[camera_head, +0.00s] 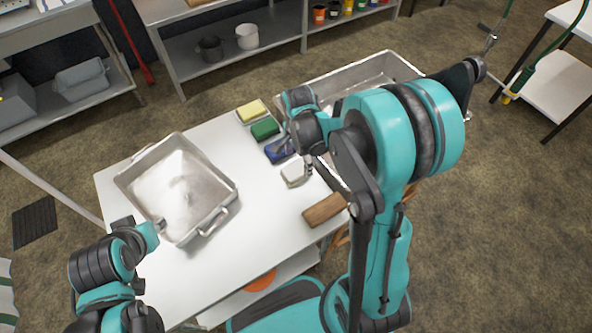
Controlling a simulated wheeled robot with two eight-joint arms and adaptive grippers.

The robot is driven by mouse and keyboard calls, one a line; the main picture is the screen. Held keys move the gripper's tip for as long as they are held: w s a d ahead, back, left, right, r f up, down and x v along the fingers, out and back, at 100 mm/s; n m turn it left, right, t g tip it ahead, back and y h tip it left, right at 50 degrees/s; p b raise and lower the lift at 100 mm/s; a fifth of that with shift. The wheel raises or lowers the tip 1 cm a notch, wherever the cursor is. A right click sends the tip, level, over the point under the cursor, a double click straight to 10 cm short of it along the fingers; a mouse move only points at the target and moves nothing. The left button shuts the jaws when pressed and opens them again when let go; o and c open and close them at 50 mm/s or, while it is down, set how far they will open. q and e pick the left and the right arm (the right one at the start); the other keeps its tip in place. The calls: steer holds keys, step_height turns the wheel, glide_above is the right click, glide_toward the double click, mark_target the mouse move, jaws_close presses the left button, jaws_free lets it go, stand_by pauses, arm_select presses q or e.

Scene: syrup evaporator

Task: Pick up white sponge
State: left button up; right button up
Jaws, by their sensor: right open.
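The white sponge (294,173) lies on the white table (262,208), at the near end of a row of sponges. A blue sponge (278,150), a green sponge (265,129) and a yellow sponge (251,111) are lined up behind it. My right gripper (306,167) is open just above and beside the white sponge, by its right edge. I cannot tell whether it touches the sponge. My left gripper (157,229) is near the metal pan, at the table's left side; its fingers are too unclear to read.
A metal pan (215,178) with handles stands on the table's left. A wooden-handled tool (325,209) lies at the table's right edge. A large metal basin (385,66) stands behind my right arm. The table between pan and sponges is clear.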

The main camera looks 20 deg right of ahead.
mark_target(296, 168)
steer(key=f+b, duration=0.1)
steer(key=f, duration=0.2)
steer(key=f+b, duration=0.1)
steer(key=f, duration=0.1)
steer(key=shift+w+a+f+b, duration=0.1)
steer(key=shift+w+f+b, duration=0.2)
steer(key=shift+w+f, duration=0.05)
steer(key=shift+r, duration=0.1)
steer(key=shift+c, duration=0.6)
steer(key=c, duration=1.1)
steer(key=shift+r+p, duration=0.4)
steer(key=shift+r, duration=0.2)
steer(key=r, duration=0.1)
steer(key=r+p, duration=0.1)
steer(key=d+r+p, duration=0.1)
steer(key=r, duration=0.1)
steer(key=shift+s, duration=0.4)
steer(key=s+d+r+p, duration=0.1)
steer(key=s+d+r, duration=0.1)
steer(key=d, duration=0.1)
steer(key=s+d+r+p, duration=0.1)
steer(key=s+d+r, duration=0.1)
steer(key=s+d+r+p, duration=0.1)
steer(key=s+d, duration=0.1)
steer(key=d, duration=0.1)
steer(key=shift+d+r, duration=0.35)
steer(key=shift+r, duration=0.05)
